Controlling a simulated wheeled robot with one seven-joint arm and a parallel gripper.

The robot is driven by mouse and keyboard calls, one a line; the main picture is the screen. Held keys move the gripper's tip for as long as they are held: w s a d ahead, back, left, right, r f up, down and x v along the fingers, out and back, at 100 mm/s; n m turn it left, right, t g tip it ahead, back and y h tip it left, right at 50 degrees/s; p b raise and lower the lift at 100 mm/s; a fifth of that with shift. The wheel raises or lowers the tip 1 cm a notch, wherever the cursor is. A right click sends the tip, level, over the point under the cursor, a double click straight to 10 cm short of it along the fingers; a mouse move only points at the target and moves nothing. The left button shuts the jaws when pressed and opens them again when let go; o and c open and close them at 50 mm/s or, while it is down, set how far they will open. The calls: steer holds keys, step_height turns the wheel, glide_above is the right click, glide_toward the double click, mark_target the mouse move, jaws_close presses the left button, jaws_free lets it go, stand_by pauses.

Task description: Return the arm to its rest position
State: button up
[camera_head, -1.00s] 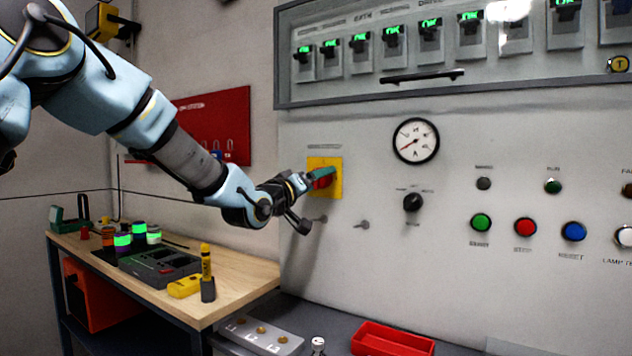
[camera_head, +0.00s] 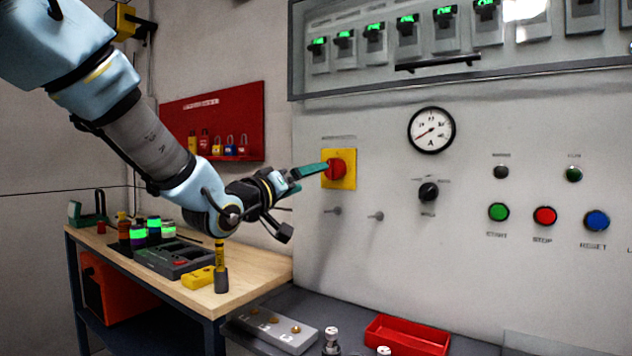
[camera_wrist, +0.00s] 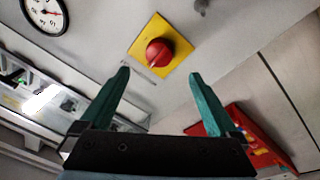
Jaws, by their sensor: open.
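My arm reaches in from the upper left in the head view, and my gripper (camera_head: 308,171) is at its end in front of the grey panel. In the wrist view my gripper (camera_wrist: 160,82) shows two green fingers, spread apart with nothing between them. The red rotary knob (camera_head: 336,168) on its yellow plate (camera_head: 350,182) is just beyond the fingertips. In the wrist view the red knob (camera_wrist: 160,52) lies ahead of the gap between the fingers, apart from them.
The panel (camera_head: 390,260) carries a gauge (camera_head: 431,131), a black selector (camera_head: 428,191) and several push buttons. A wooden bench (camera_head: 262,262) with tools stands below my arm. A red tray (camera_head: 405,335) sits on the lower shelf. A red lock board (camera_head: 245,118) hangs behind the arm.

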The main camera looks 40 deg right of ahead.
steer(key=shift+s+a, duration=0.1)
steer(key=shift+a, duration=0.25)
stand_by(0.3)
steer(key=w+a+f+n+t+y, duration=0.2)
steer(key=w+a+f+y, duration=0.45)
steer(key=a+f, duration=0.35)
steer(key=w+a+f+n+t+y, duration=0.2)
steer(key=w+a+f+y, duration=0.45)
steer(key=a, duration=0.65)
steer(key=s+a+f+n+g+y, duration=0.1)
steer(key=s+a+f, duration=0.3)
steer(key=a, duration=0.4)
steer(key=s+a+f+n+g+y+p, duration=0.1)
steer(key=s+a+f+g+y, duration=0.2)
steer(key=a, duration=0.6)
steer(key=s+a+f+g+y, duration=0.1)
steer(key=s+a+f+g, duration=0.2)
steer(key=a, duration=0.6)
steer(key=s+f, duration=0.2)
steer(key=s, duration=0.1)
steer(key=shift+n+y, duration=0.4)
steer(key=shift+c, duration=0.4)
